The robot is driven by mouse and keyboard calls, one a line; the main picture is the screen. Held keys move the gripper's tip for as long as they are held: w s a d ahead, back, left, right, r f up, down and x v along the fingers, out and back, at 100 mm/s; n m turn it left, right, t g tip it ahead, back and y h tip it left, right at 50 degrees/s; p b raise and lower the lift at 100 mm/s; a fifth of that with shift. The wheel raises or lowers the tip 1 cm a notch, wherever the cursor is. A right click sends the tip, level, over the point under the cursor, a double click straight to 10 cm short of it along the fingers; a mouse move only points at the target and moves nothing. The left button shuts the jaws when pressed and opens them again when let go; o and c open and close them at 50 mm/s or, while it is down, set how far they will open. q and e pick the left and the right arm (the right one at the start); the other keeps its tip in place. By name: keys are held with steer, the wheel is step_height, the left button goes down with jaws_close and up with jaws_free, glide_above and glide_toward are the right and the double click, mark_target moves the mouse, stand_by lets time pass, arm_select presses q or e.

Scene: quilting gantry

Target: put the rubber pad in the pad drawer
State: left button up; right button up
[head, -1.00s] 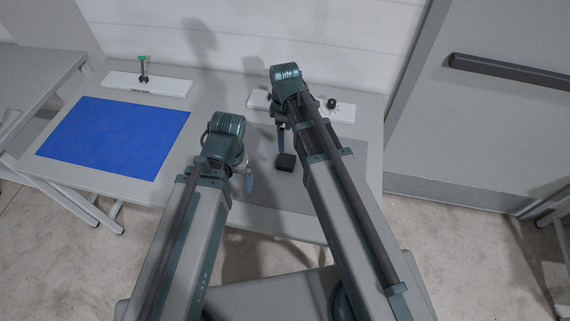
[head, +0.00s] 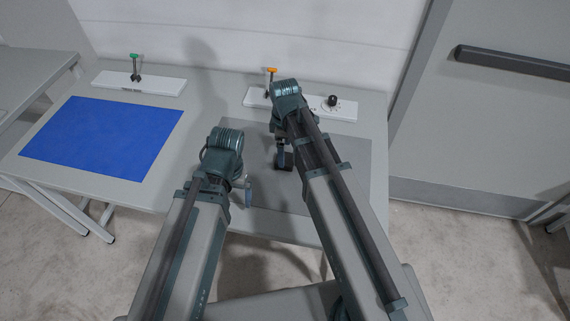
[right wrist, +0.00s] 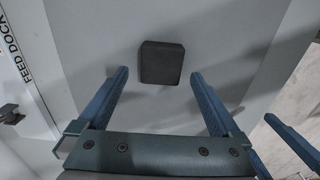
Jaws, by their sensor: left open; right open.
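The rubber pad is a small dark square block (right wrist: 161,62) lying flat on the grey mat in the right wrist view. In the head view the pad (head: 289,161) is partly hidden behind my right gripper. My right gripper (right wrist: 160,75) is open, with its two blue fingers pointing toward the pad's left and right sides and nothing held. It also shows in the head view (head: 281,157), beside the pad. My left gripper (head: 248,191) is open and empty, to the left and nearer the front edge. I cannot make out the pad drawer in either view.
A white plate with an orange-topped lever (head: 271,72) and a black knob (head: 333,101) stands behind the grey mat (head: 352,165). A blue mat (head: 103,137) lies left, with a green-topped lever (head: 134,60) behind it. A grey cabinet (head: 510,120) stands right.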

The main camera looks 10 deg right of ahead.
arm_select(q)
step_height(320, 180, down, 3)
steer(key=shift+f+b, duration=0.2)
steer(key=shift+b, duration=1)
arm_select(e)
step_height(320, 180, down, 4)
steer(key=shift+s+r, duration=0.1)
steer(key=shift+r, duration=0.25)
arm_select(q)
steer(key=shift+r, duration=0.1)
arm_select(e)
steer(key=c, duration=1.4)
arm_select(q)
step_height(320, 180, up, 10)
steer(key=p, duration=1)
arm_select(e)
step_height(320, 180, up, 10)
steer(key=shift+r, duration=0.1)
